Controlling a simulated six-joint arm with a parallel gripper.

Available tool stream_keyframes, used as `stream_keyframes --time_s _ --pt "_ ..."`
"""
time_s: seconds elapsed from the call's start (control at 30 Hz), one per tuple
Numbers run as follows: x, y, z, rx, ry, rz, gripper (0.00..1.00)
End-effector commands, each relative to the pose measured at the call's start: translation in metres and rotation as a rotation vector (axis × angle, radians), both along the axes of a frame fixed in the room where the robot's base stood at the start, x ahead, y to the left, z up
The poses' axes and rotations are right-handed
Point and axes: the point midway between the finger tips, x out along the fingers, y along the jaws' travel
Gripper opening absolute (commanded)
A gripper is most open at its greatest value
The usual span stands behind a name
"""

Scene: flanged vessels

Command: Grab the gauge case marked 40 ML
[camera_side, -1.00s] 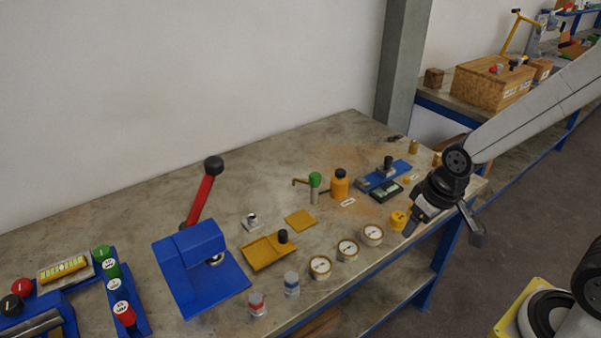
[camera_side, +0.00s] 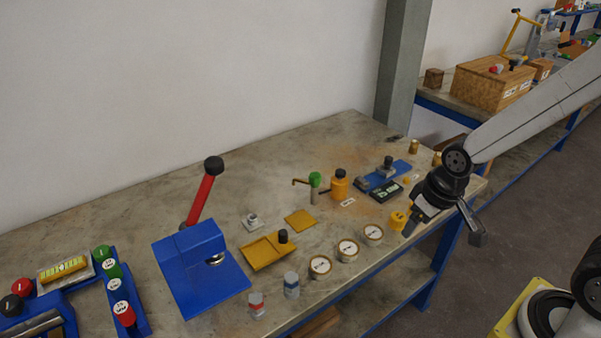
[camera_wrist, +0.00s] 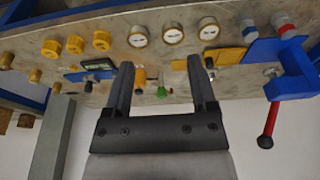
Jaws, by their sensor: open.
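Three round gauge cases with brass rims and white dials stand in a row near the bench's front edge: the left one (camera_side: 320,266), the middle one (camera_side: 347,250) and the right one (camera_side: 373,234). In the wrist view they show along the top, in reversed order, as the right one (camera_wrist: 138,36), the middle one (camera_wrist: 172,33) and the left one (camera_wrist: 208,28). Their markings are too small to read, so I cannot tell which is 40 ML. My gripper (camera_wrist: 161,70) is open and empty, above the bench's right front part, to the right of the gauges and apart from them.
A yellow knobbed part (camera_side: 397,220) is close by my gripper in the side view. Behind the gauges are a yellow tray (camera_side: 262,256), an orange bottle (camera_side: 339,186) and a green-topped tap (camera_side: 315,181). A blue press (camera_side: 193,262) with a red lever stands left.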

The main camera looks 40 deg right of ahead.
Motion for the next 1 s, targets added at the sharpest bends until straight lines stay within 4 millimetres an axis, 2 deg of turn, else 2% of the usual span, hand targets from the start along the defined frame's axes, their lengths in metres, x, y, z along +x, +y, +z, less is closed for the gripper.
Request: stream_keyframes --time_s 0.07,0.13,0.17,0.57,0.77,1.0 --pt "0.000 0.000 0.000 0.000 0.000 0.000 0.76" --pt "0.000 0.000 0.000 0.000 0.000 0.000 0.98" --pt "0.000 0.000 0.000 0.000 0.000 0.000 1.00" --pt "0.007 -0.002 -0.002 -0.008 0.009 0.031 1.00" --pt "0.030 -0.008 -0.009 -0.036 0.037 0.144 1.00" --pt "0.070 -0.022 -0.030 -0.077 0.094 0.366 1.00"
